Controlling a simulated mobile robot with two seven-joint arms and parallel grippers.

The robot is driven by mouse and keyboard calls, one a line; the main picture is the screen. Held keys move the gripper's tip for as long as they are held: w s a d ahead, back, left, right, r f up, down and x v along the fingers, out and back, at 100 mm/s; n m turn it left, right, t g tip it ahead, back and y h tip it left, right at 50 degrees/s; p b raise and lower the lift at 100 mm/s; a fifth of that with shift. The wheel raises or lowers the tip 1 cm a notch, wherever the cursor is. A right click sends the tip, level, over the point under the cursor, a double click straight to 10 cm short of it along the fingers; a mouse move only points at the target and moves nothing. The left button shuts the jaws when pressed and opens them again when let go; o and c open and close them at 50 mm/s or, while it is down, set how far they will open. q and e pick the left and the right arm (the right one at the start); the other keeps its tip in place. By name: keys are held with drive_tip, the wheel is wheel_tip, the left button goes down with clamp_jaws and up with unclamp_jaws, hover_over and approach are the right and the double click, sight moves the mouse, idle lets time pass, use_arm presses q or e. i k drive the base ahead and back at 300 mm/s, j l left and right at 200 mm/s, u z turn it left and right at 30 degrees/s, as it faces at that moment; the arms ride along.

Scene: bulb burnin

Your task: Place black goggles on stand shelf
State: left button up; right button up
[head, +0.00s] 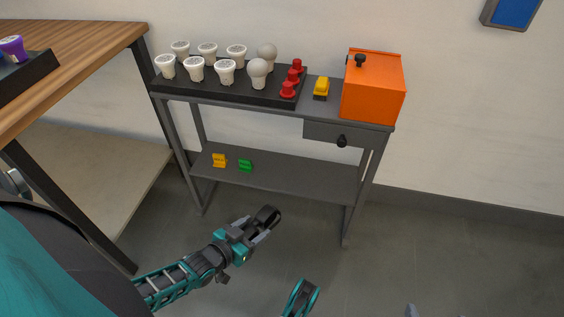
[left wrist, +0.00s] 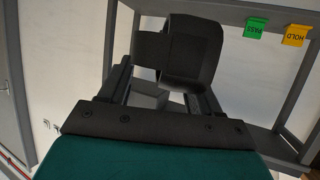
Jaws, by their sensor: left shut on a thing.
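The black goggles (head: 268,215) are held at the tip of my left gripper (head: 258,231), in front of the stand and lower in the picture than its lower shelf. In the left wrist view the goggles (left wrist: 190,52) show large and dark between the fingers, which are shut on them. The stand's grey lower shelf (head: 300,178) has free surface to the right of two small tags. The goggles look apart from the shelf. My right gripper is not clearly in view.
A yellow HOLD tag (left wrist: 295,35) and a green PASS tag (left wrist: 257,27) are at the shelf. The stand's top bears a black tray (head: 228,94) of bulbs and red pieces, a yellow item (head: 321,87) and an orange box (head: 373,88). A wooden table (head: 85,45) stands left.

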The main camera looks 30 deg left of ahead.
sight(316, 177)
drive_tip(key=i+l, duration=0.1)
drive_tip(key=i, duration=1.15)
